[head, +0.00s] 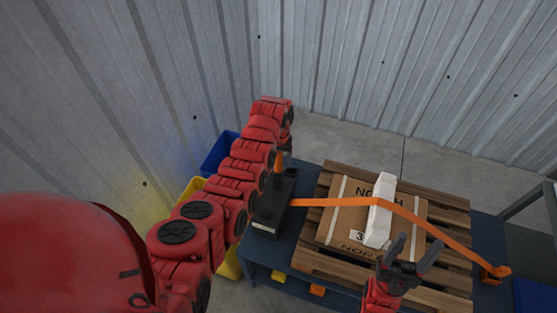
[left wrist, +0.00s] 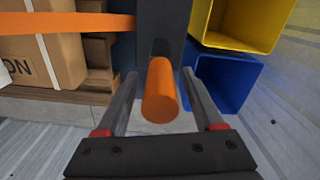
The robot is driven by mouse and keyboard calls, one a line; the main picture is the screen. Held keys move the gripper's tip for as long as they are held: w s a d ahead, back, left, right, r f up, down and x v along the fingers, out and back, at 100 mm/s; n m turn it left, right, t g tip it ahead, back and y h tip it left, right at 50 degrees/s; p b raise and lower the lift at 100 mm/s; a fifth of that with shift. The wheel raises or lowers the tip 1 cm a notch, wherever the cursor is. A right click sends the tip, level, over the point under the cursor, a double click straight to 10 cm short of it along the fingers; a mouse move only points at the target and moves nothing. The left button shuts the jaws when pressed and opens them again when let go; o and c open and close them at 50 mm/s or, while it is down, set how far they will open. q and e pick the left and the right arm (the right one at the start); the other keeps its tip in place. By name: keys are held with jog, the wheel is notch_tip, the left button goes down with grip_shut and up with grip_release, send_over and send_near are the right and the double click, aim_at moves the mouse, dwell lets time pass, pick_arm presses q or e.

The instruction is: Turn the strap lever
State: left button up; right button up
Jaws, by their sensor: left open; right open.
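The strap lever has an orange handle (head: 279,161), which also shows in the left wrist view (left wrist: 160,92). It stands up from a dark ratchet block (head: 273,206) at the table's left side. An orange strap (head: 330,202) runs from the block over the box to the right. My left gripper (left wrist: 160,84) is open, with its fingers on either side of the orange handle and gaps on both sides. In the head view its fingers are hidden behind my arm. My right gripper (head: 404,245) is open and empty, over the pallet's front part.
A cardboard box (head: 345,220) with a white edge piece (head: 380,210) sits on a wooden pallet (head: 450,205) on a blue table (head: 307,176). Blue (head: 219,153) and yellow (head: 190,190) bins stand at the left. An orange hook end (head: 496,272) is at right.

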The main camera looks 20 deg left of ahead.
pick_arm(q)
jog(key=shift+f, duration=0.1)
grip_shut()
dwell(0.3)
dwell(1.1)
